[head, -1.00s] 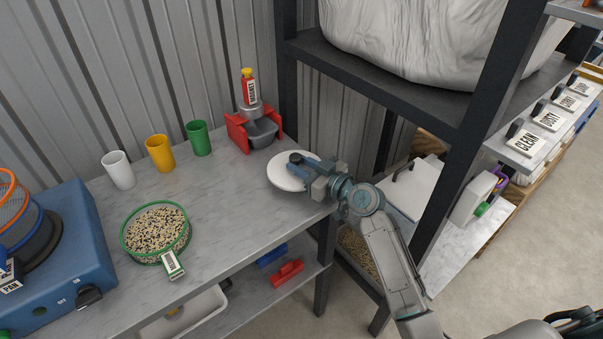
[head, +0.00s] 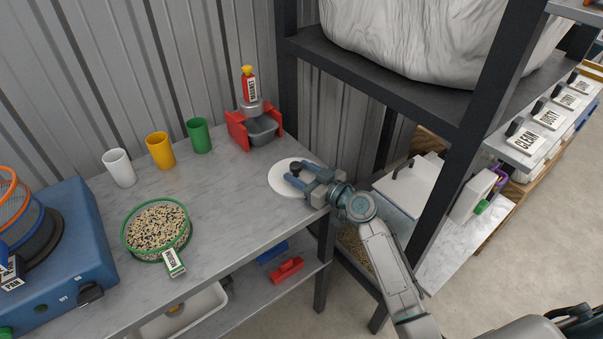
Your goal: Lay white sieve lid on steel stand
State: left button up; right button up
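The white sieve lid (head: 283,186) is a round disc with a dark knob (head: 296,168), at the right end of the grey worktop. It looks flat and level. No steel stand shows clearly; whatever is directly under the lid is hidden. My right gripper (head: 299,174) reaches in from the right, low over the lid. Its two blue fingers are spread apart, with the knob near their tips. My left gripper is not in view.
A green sieve of seed (head: 156,229) stands left on the worktop (head: 228,206). White (head: 119,168), yellow (head: 160,150) and green (head: 199,136) cups line the back. A dark shelf post (head: 452,165) rises at the right.

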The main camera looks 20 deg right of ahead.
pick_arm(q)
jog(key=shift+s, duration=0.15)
pick_arm(e)
jog(key=shift+b+v, duration=0.3)
jog(key=shift+v, duration=0.6)
jog(key=b+v, duration=0.2)
jog(key=v, duration=0.7)
jog(key=shift+w, duration=0.1)
pick_arm(q)
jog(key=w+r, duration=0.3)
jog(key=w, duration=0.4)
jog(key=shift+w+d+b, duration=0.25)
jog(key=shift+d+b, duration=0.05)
jog(key=shift+b, duration=0.05)
pick_arm(e)
jog(key=shift+s+d+r, duration=0.15)
jog(key=shift+s+d, duration=0.2)
jog(key=shift+s, duration=0.25)
